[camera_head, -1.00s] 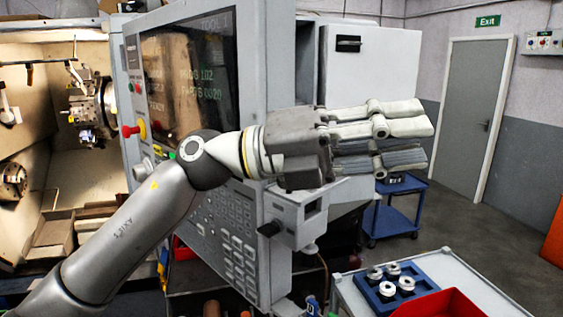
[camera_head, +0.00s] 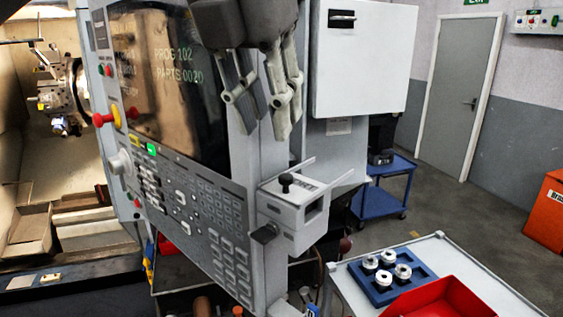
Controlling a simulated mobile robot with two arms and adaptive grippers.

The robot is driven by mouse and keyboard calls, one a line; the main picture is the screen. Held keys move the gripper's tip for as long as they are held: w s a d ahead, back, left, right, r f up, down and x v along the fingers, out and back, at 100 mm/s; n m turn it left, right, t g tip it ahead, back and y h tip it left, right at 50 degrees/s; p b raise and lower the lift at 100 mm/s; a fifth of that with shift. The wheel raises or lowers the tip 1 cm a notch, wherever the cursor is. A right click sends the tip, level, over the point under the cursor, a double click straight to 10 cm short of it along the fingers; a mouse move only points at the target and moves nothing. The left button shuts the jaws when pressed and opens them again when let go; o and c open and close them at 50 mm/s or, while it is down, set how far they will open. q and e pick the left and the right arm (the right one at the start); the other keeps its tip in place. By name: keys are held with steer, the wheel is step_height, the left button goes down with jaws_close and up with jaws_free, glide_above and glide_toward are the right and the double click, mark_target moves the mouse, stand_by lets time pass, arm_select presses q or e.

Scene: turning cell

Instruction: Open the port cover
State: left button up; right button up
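A small light-grey port box (camera_head: 283,217) sticks out from the right edge of the control panel. A labelled light plate with a black knob (camera_head: 286,182) is on its upper part; this looks like the port cover, but I cannot tell for sure. A dark recess (camera_head: 315,208) shows in the box's right face, and a black tab (camera_head: 264,234) sits low on its left. My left gripper (camera_head: 266,132) hangs from the top, fingers pointing down, apart and empty. It appears above the box, not touching it. My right gripper is not in view.
The control panel (camera_head: 205,222) with its screen and keys stands left of the box. A white cabinet (camera_head: 360,65) is behind. A trolley (camera_head: 333,272) at lower right carries a blue tray (camera_head: 412,288) of metal parts and a red bin (camera_head: 445,302). Floor is clear towards the door.

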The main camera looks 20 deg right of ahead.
mark_target(285, 176)
arm_select(q)
steer(key=p+x, duration=0.2)
steer(key=x, duration=0.6)
steer(key=shift+w+d+f, duration=0.15)
steer(key=shift+w+f, duration=0.05)
steer(key=shift+f, duration=0.1)
steer(key=shift+d+f+p, duration=0.15)
steer(key=shift+f+p, duration=0.15)
steer(key=shift+f, duration=0.15)
jaws_close()
